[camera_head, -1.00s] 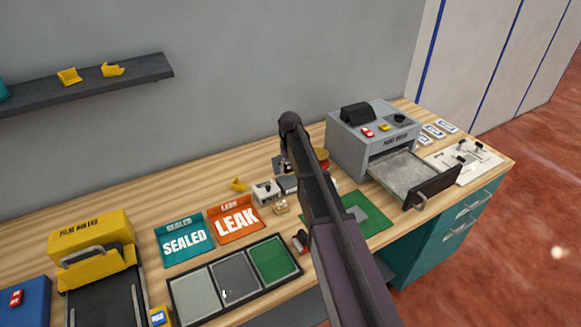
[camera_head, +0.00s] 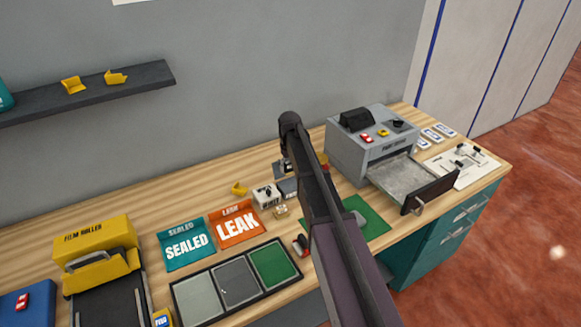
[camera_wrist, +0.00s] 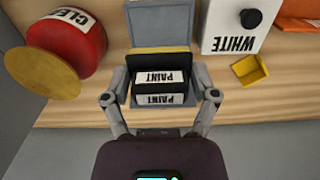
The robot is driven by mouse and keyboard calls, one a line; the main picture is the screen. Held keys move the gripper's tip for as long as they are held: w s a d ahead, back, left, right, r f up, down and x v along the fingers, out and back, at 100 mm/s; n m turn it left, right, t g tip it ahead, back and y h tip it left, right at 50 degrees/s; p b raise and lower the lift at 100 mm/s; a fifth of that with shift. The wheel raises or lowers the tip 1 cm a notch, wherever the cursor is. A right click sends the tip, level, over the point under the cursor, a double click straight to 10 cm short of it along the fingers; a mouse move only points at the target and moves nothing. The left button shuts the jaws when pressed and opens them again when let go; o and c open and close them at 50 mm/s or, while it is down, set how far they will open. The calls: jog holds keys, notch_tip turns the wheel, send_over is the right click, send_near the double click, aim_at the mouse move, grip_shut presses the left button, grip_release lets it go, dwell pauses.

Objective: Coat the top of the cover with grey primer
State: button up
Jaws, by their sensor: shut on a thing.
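In the wrist view my gripper (camera_wrist: 162,92) has its two fingers closed around a black block (camera_wrist: 160,87) with white PAINT labels. The block is at the front of a grey-blue box (camera_wrist: 160,24) with a yellow strip; I cannot tell whether it is inside or in front of it. In the head view my arm hides the gripper. A small grey piece, apparently the cover (camera_head: 359,218), lies on a green mat (camera_head: 376,227) and is partly hidden behind my arm. I cannot make out any coating on it.
A white box (camera_wrist: 232,30) marked WHITE stands right of the grey-blue box, and a red container (camera_wrist: 72,42) with a tan disc stands left. The head view shows a grey machine (camera_head: 347,150) with its drawer out, a three-panel tray (camera_head: 238,279) and a yellow film roller (camera_head: 95,247).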

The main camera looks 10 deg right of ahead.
aim_at(290, 185)
jog(key=shift+f, duration=0.15)
notch_tip(290, 185, down, 6)
jog(key=b, duration=0.6)
jog(key=shift+f+b, duration=0.35)
jog(key=shift+b, duration=0.2)
dwell(1.7)
dwell(0.4)
jog(key=o, duration=0.8)
jog(key=shift+o, duration=0.2)
jog(key=shift+r, duration=0.1)
jog(key=shift+r+p, duration=3.7)
jog(key=shift+p, duration=0.1)
